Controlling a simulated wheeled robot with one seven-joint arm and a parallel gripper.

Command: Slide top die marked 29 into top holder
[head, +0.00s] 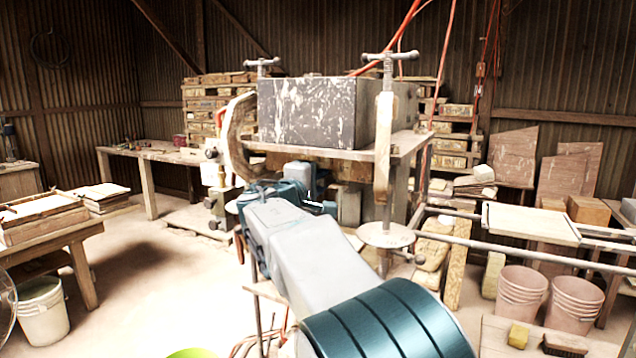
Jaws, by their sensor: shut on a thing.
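My arm reaches up from the bottom right into the press (388,150), below its heavy stone-grey upper block (312,112). My gripper (318,203) is at the front of the press, partly covered by my own wrist. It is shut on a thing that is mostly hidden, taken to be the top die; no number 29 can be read. The top holder cannot be made out; the space under the block is dark and partly behind my arm. I cannot tell whether the die touches the holder.
Screw clamps (386,122) stand at the press's front corners. A wooden bench (150,155) stands behind left, and a table with trays (45,220) at the left. A rail frame with a board (531,222) and pink buckets (521,293) are at right.

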